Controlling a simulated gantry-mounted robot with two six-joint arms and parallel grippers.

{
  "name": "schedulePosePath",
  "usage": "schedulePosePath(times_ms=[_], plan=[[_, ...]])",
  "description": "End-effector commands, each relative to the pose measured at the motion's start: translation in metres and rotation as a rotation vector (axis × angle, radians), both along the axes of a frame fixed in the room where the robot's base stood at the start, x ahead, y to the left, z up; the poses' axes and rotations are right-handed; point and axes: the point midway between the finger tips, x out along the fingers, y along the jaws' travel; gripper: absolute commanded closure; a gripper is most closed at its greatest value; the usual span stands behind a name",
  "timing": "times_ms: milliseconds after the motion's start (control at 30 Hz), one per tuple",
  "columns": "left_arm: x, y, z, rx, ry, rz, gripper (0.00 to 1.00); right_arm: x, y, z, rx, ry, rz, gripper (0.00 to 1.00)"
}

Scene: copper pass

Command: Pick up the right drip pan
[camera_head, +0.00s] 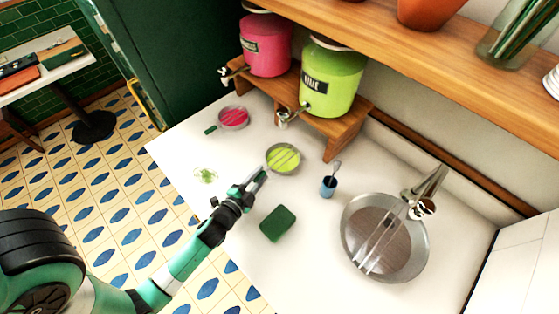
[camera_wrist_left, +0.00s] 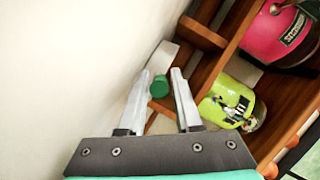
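The right drip pan (camera_head: 283,158) is a round metal pan with lime-green contents on the white counter, in front of the lime dispenser (camera_head: 333,80). Its handle is hidden by my gripper in the head view. In the left wrist view a green cylinder (camera_wrist_left: 159,86), apparently the handle end, lies between my fingertips, with a grey rim (camera_wrist_left: 164,56) behind it. My left gripper (camera_head: 258,178) is open at the pan's near side; it also shows in the wrist view (camera_wrist_left: 161,76), with gaps beside the handle. My right gripper is out of view.
A pink drip pan (camera_head: 233,117) sits farther left, before the pink dispenser (camera_head: 265,47). A green sponge (camera_head: 278,223), a blue cup (camera_head: 328,187) with a tool in it and a sink (camera_head: 410,255) are nearby. A wooden stand (camera_head: 345,127) rises behind.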

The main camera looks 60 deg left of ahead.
Motion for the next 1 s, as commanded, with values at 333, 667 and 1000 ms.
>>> schedulePosePath(times_ms=[333,667,1000], plan=[[-0.0003,-0.0003,0.0000,0.000,0.000,0.000,1.00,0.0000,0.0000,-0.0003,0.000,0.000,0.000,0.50],[-0.0004,-0.0003,0.0002,-0.001,-0.001,0.000,1.00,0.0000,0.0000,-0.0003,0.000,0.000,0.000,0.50],[-0.0004,-0.0003,0.0002,-0.001,-0.001,0.000,1.00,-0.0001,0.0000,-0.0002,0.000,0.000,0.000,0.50]])
